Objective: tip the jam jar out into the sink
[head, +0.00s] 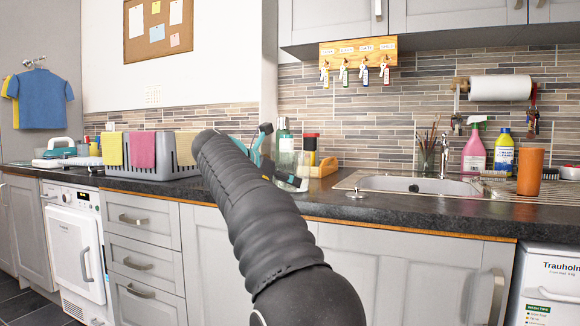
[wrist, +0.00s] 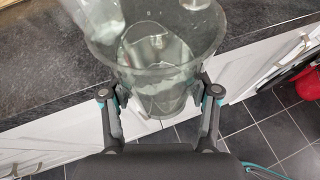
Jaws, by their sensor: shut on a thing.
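My gripper (wrist: 160,100) is shut on a clear glass jar (wrist: 155,85), one finger on each side of it. The wrist view looks onto its wide open mouth; clear, pale shapes show inside, but I cannot tell what they are. The steel sink (head: 420,186) is set into the counter to the right of my gripper, apart from the jar.
A wooden tray (head: 325,168) with bottles stands behind the jar. A grey rack (head: 185,157) with cloths is on the left. A pink spray bottle (head: 474,150), a yellow bottle (head: 503,150) and an orange cup (head: 530,172) stand right of the sink. The tap (head: 443,160) rises behind it.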

